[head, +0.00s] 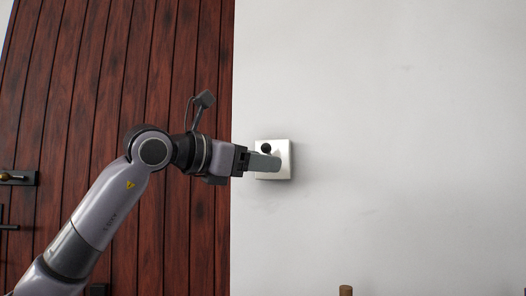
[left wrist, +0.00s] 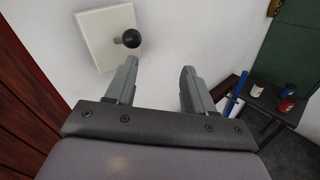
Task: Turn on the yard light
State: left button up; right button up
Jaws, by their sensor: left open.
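A pale square switch plate (head: 286,160) with a round black knob (head: 266,148) is fixed to the white wall. In the left wrist view the plate (left wrist: 92,31) is at the upper left and its black knob (left wrist: 131,38) sticks out on a short stem. My left gripper (head: 268,163) is in front of the plate and hides part of it. In the left wrist view my left gripper (left wrist: 157,76) has its two fingers apart with nothing between them. The knob is beyond the left finger's tip, outside the gap. I cannot tell whether finger and knob touch. My right gripper is in neither view.
A dark red plank door (head: 110,90) with a handle (head: 14,177) is on the left. The white wall (head: 410,130) right of the plate is bare. In the left wrist view a low dark table (left wrist: 266,102) holds a white cup (left wrist: 257,91) and a red container (left wrist: 287,103).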

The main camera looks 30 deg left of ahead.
aim_at(265, 148)
pick_arm(q)
jog(key=shift+n+t+y, duration=0.3)
jog(key=shift+t+y, duration=0.2)
jog(key=shift+y, duration=0.3)
jog(key=a+r, duration=0.1)
jog(key=s+a+r, duration=0.1)
jog(key=shift+s+a+r, duration=0.1)
jog(key=shift+a+r, duration=0.3)
jog(key=shift+a+p+x, duration=0.2)
jog(key=shift+p+x, duration=1)
jog(key=shift+x, duration=2.3)
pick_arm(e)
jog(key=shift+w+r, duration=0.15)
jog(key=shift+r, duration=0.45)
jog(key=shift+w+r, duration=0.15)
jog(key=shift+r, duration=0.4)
pick_arm(q)
jog(key=shift+r, duration=0.15)
